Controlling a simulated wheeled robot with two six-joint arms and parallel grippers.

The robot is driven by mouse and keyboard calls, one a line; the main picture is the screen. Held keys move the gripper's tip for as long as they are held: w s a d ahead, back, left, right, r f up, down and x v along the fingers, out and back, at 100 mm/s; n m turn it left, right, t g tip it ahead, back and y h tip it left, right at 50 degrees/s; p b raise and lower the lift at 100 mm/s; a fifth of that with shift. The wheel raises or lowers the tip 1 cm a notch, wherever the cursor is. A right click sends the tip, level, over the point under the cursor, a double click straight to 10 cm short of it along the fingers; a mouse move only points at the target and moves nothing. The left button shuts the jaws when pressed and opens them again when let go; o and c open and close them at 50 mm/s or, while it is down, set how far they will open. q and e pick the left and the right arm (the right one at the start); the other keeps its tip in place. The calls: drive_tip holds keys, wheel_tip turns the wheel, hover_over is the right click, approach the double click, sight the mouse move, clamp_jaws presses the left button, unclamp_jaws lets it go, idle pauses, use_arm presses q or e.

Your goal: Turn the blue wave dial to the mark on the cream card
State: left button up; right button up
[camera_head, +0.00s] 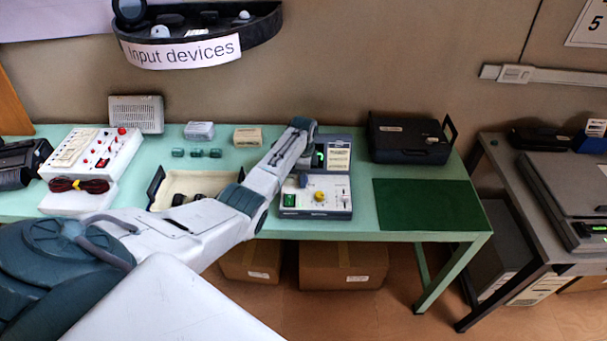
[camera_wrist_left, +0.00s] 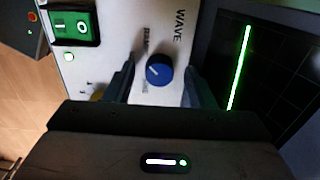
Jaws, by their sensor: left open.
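The blue wave dial (camera_wrist_left: 159,71) sits on the cream panel of the device (camera_head: 331,186), just below its dark screen. It also shows small in the head view (camera_head: 303,181). A short white mark is on its face. My left gripper (camera_wrist_left: 158,80) is open, with one finger on either side of the dial and a visible gap to each. In the head view my left arm hides most of this gripper. The cream card (camera_head: 339,158) stands at the device's upper right; its print is too small to read. My right gripper is not in view.
On the panel are a green power switch (camera_wrist_left: 75,25) and a yellow knob (camera_head: 320,196). A cream tray (camera_head: 206,179) stands left of the device. A black case (camera_head: 408,138) and a green mat (camera_head: 428,204) are to its right. The mat is bare.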

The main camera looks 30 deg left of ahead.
use_arm(q)
wheel_tip(320, 180, up, 11)
drive_tip(key=b, duration=0.2)
drive_tip(key=shift+b, duration=0.35)
drive_tip(key=shift+f, duration=0.1)
idle(0.4)
